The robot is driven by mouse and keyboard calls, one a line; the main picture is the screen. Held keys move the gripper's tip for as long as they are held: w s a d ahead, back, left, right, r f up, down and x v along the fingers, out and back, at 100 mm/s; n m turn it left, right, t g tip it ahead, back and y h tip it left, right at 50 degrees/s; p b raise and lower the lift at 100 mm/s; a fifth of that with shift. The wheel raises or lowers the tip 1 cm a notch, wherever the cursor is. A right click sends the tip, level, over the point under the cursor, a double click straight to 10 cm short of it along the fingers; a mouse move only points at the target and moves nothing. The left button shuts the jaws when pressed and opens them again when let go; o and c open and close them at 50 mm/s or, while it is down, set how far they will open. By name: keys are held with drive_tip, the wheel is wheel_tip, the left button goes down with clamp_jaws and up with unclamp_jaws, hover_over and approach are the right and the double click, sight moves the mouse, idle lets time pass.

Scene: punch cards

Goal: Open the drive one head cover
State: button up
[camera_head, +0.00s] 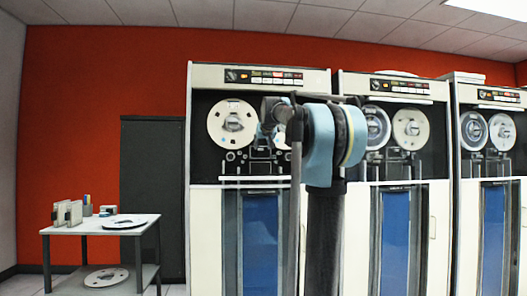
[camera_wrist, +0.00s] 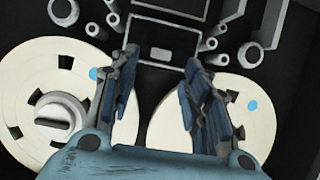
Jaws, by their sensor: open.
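The leftmost tape drive (camera_head: 258,77) faces me, with a white reel at its upper left and a dark head area (camera_head: 262,152) below the reels. In the wrist view, a dark panel with a pale outline (camera_wrist: 158,12) and a small grey plate (camera_wrist: 160,54) sits between rollers and posts; it looks like the head cover, and I see no clear gap around it. My gripper (camera_wrist: 159,58) is open and empty, its blue-grey fingers spread below the panel in the picture, over the two reels. Contact cannot be told. In the head view my arm hides the drive's right side.
Two white reels (camera_wrist: 45,85) (camera_wrist: 240,110) lie close behind the fingers. Two more drives (camera_head: 394,85) (camera_head: 500,96) stand to the right. A table (camera_head: 60,229) with small items and a reel stands at left, before a dark door (camera_head: 152,170).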

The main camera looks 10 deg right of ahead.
sight(261, 153)
drive_tip(key=x, duration=0.4)
drive_tip(key=shift+w, duration=0.2)
